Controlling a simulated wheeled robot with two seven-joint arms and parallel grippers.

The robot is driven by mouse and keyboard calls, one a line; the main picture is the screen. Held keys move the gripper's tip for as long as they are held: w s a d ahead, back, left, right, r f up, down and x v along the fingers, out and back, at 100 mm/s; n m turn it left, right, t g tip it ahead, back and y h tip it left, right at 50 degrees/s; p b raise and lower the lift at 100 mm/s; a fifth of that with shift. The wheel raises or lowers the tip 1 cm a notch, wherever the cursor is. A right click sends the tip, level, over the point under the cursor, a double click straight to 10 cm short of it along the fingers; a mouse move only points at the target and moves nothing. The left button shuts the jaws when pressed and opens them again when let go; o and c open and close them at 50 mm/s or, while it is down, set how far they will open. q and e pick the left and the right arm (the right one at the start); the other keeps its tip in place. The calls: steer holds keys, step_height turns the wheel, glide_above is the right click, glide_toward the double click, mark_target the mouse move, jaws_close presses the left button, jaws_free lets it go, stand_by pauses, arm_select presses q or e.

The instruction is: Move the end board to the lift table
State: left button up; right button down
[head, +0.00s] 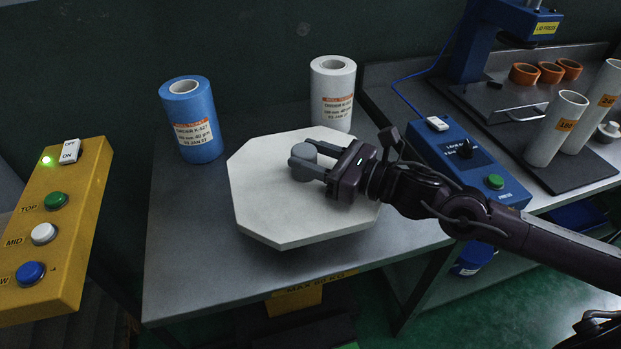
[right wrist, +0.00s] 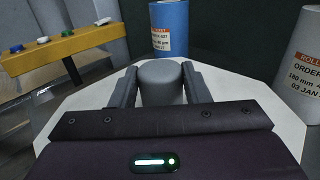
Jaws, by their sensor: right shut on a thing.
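The end board (head: 265,205) is a pale octagonal plate with a round grey knob (head: 305,155) on top. It is level over the grey lift table (head: 190,255), which bears a yellow weight label at its front. My right gripper (head: 304,163) is shut on the knob, one finger on each side. The right wrist view shows the knob (right wrist: 160,82) between the fingers and the board (right wrist: 85,98) spreading beneath. I cannot tell whether the board touches the table or hangs slightly above it. My left gripper is not in view.
A blue roll (head: 192,120) and a white roll (head: 333,95) stand behind the board. A yellow button panel (head: 62,225) is at the left. A blue control box (head: 465,165), a blue press (head: 500,30) and a dark mat with tubes (head: 555,112) are at the right.

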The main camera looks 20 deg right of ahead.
mark_target(312, 180)
step_height(312, 180, down, 6)
steer(key=shift+r, duration=0.2)
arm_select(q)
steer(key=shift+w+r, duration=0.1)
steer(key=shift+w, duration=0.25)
arm_select(e)
steer(key=shift+f, duration=0.15)
steer(key=c, duration=0.8)
jaws_free()
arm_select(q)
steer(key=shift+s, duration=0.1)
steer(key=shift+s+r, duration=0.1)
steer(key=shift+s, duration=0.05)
arm_select(e)
steer(key=shift+s, duration=0.1)
